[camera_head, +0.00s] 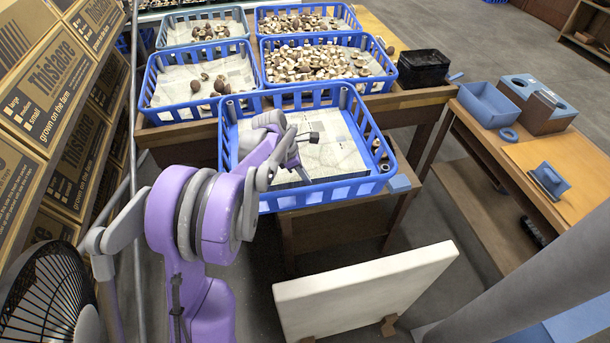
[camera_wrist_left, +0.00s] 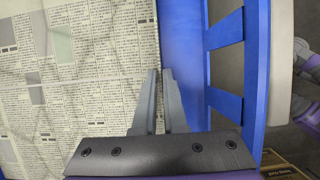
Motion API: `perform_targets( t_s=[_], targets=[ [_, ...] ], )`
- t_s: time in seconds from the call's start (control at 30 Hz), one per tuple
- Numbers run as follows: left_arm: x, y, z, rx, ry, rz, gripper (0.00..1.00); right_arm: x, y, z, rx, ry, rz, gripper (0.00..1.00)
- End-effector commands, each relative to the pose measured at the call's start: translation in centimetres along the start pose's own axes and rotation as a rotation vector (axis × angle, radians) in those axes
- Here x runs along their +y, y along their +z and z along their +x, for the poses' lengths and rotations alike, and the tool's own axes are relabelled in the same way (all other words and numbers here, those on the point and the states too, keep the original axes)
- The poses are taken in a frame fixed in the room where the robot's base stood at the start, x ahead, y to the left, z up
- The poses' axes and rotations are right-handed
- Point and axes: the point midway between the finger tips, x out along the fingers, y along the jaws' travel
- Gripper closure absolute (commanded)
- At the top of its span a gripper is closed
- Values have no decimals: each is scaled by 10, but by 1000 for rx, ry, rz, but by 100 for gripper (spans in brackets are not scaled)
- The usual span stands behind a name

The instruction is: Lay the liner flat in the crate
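The liner (camera_head: 330,142), a printed newspaper-like sheet, lies over the floor of the near blue crate (camera_head: 330,193). My arm hides part of the liner. My right gripper is not in view.
Small dark round pieces (camera_head: 381,158) are at the crate's right side. Behind stand blue crates with mushrooms (camera_head: 310,64) and a black container (camera_head: 423,68). A side table at right holds a blue bin (camera_head: 487,103). A white panel (camera_head: 365,290) stands in front.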

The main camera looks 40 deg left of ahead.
Motion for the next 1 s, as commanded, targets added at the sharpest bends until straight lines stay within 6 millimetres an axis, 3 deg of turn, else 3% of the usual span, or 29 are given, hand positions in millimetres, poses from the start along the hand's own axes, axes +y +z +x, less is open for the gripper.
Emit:
perform_targets(
  t_s=[0.03,0.13,0.53,1.0],
  targets=[
    [0,0,0,0,0,0,80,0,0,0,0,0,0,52],
    [0,0,0,0,0,0,62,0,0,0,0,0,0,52],
    [0,0,-8,0,1,-1,61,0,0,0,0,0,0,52],
    [0,0,-93,0,1,-1,61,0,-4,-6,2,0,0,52]
  ],
)
